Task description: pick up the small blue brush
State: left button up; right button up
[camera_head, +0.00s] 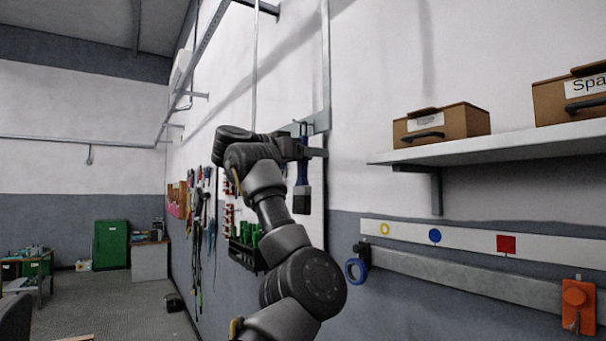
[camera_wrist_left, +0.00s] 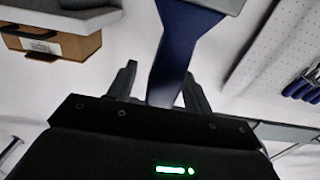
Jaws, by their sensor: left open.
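The small blue brush (camera_head: 302,173) hangs upright by the wall in the head view, its dark bristles at the bottom. My left gripper (camera_head: 316,146) is at its handle, and its jaw crosses in front of part of it. In the left wrist view the blue brush (camera_wrist_left: 180,50) runs down between the two fingers of my left gripper (camera_wrist_left: 160,85), which are apart. The handle's lower end is hidden behind the gripper body there. Whether a finger touches the handle I cannot tell. My right gripper is not in view.
A shelf (camera_head: 490,147) with cardboard boxes (camera_head: 440,122) is to the right. Below it, a rail (camera_head: 460,279) carries a blue tape ring (camera_head: 355,270) and an orange item (camera_head: 578,301).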

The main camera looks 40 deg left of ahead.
pick_arm(q)
jog(key=shift+s, duration=0.2)
jog(key=shift+a, duration=0.1)
jog(key=shift+c, duration=1.2)
jog(key=c, duration=0.8)
jog(key=shift+r, duration=0.15)
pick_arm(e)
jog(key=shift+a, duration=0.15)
